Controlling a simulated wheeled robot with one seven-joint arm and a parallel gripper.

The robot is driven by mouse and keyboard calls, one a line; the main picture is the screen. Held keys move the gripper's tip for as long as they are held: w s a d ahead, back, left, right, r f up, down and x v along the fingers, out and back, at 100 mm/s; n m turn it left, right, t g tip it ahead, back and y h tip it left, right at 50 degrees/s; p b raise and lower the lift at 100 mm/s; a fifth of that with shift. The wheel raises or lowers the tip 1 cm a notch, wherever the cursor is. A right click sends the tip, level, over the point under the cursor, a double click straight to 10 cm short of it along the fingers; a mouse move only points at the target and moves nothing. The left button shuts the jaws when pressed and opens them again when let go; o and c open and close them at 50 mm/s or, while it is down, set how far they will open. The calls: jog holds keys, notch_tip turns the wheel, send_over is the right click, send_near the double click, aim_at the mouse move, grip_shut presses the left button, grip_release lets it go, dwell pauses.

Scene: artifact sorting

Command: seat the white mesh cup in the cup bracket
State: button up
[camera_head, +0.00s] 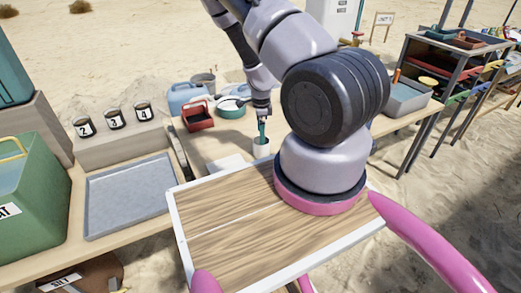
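A small white cup (261,148) stands upright on the far table, just beyond the back edge of the wooden board. Its mesh is too small to make out. My gripper (262,122) points down right above it. A narrow teal piece shows between the gripper and the cup's mouth; I cannot tell whether it is a fingertip or a separate item. The finger gap is too small to see, so I cannot tell if the gripper holds anything. A low white block (228,163) lies left of the cup; I cannot tell whether it is the cup bracket.
A red caddy (198,117), a teal bowl (231,110) and a blue container (186,95) stand behind left. A grey tray (130,195) and numbered jars (115,118) are at left. A grey bin (405,97) is at right. My arm covers part of the table.

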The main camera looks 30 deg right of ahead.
aim_at(261, 147)
jog(key=shift+s+f, duration=0.15)
jog(key=shift+f, duration=3)
jog(key=c, duration=1.3)
jog(key=shift+r, duration=0.15)
